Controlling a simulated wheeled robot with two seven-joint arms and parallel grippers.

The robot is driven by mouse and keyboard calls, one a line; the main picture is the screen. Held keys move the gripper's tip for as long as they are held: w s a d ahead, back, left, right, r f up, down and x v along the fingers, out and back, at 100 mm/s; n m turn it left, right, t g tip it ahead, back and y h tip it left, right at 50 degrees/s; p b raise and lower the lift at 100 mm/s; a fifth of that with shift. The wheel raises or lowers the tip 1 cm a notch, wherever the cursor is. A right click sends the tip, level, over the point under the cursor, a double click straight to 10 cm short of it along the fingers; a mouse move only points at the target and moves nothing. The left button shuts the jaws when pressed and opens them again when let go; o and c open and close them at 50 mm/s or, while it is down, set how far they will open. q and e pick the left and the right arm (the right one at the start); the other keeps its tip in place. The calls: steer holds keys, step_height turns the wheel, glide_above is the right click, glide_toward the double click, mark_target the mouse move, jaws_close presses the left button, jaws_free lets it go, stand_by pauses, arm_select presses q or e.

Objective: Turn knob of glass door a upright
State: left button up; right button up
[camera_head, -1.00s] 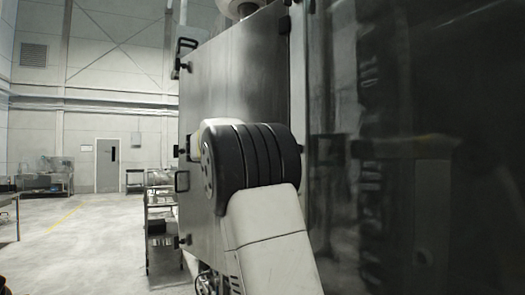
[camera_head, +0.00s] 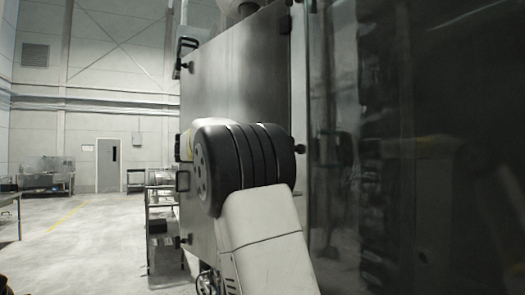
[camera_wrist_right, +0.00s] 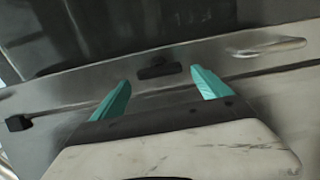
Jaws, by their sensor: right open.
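In the right wrist view my right gripper (camera_wrist_right: 160,90) is open, its two teal fingers apart with nothing held. A small dark knob (camera_wrist_right: 158,71) shows beyond and between the fingertips on a metal strip, its long side lying roughly across the picture. Whether fingers and knob touch cannot be told, but a gap seems to show. In the head view my right arm covers the gripper and part of the metal door panel (camera_head: 235,75). The glass surface (camera_head: 345,110) fills the right side. Which door the knob belongs to is not clear. My left gripper is not in view.
A second black fitting (camera_wrist_right: 18,123) sits at the left of the strip in the wrist view. Black handles (camera_head: 186,44) and small knobs (camera_head: 184,240) line the panel's left edge. A metal cart (camera_head: 160,235) stands left of it; the floor (camera_head: 85,250) further left is clear.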

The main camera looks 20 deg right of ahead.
steer(key=a, duration=0.5)
steer(key=shift+s, duration=0.2)
